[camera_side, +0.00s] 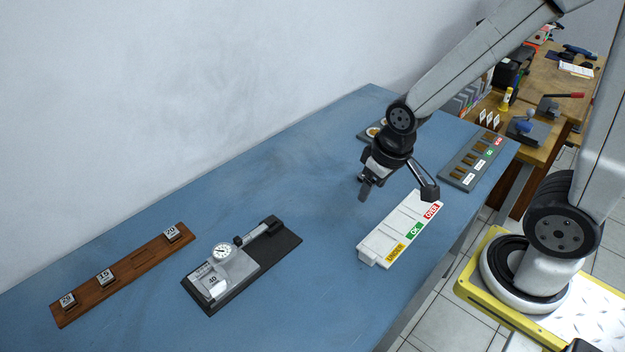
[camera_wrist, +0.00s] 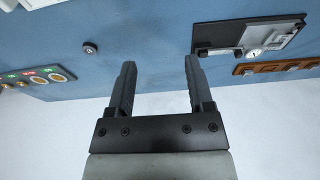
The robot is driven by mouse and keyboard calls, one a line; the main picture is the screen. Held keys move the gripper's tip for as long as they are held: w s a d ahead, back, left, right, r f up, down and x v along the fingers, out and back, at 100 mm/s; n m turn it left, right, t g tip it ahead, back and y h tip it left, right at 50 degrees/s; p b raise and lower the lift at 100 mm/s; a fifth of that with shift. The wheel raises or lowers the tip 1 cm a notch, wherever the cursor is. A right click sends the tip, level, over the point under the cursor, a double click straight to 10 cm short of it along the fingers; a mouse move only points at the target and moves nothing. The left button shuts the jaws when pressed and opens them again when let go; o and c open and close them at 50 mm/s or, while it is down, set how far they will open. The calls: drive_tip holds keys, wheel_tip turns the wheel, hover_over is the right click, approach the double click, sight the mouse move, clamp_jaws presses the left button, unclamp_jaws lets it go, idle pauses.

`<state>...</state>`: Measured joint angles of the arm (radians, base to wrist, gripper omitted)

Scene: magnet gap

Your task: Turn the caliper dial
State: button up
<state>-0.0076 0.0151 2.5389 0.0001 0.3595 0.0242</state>
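The caliper fixture is a grey device on a dark base plate (camera_side: 285,243), lying on the blue table left of centre in the side view. Its round white dial (camera_side: 222,251) faces up, and the dial also shows at the upper right of the wrist view (camera_wrist: 254,52). A small block marked with a number (camera_side: 213,282) sits at its near-left end. My gripper (camera_side: 398,192) is well to the right of the fixture, above the table and apart from the dial. In the wrist view, its two fingers (camera_wrist: 160,62) are spread wide with nothing between them.
A wooden rack (camera_side: 140,262) with 3 numbered blocks and an empty slot lies left. A white tray (camera_side: 385,240) marked UNDER, OK and OVER lies below my gripper. A grey slotted rack (camera_side: 458,184) is at right. A small dark round piece (camera_wrist: 90,47) lies on the table. The table middle is clear.

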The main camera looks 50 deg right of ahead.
drive_tip(key=o, duration=0.3)
drive_tip(key=w+a, duration=0.1)
drive_tip(key=w, duration=0.1)
drive_tip(key=w+a+m, duration=0.1)
drive_tip(key=w, duration=0.1)
drive_tip(key=w+a+m, duration=0.1)
drive_tip(key=w, duration=0.1)
drive_tip(key=shift+g, duration=0.3)
drive_tip(key=m+g, duration=0.2)
drive_tip(key=m, duration=0.7)
approach(223, 249)
drive_tip(key=shift+d, duration=0.5)
drive_tip(key=shift+a+f, duration=0.25)
drive_tip(key=shift+a, duration=0.2)
drive_tip(key=shift+f, duration=0.1)
drive_tip(key=shift+f, duration=3.8)
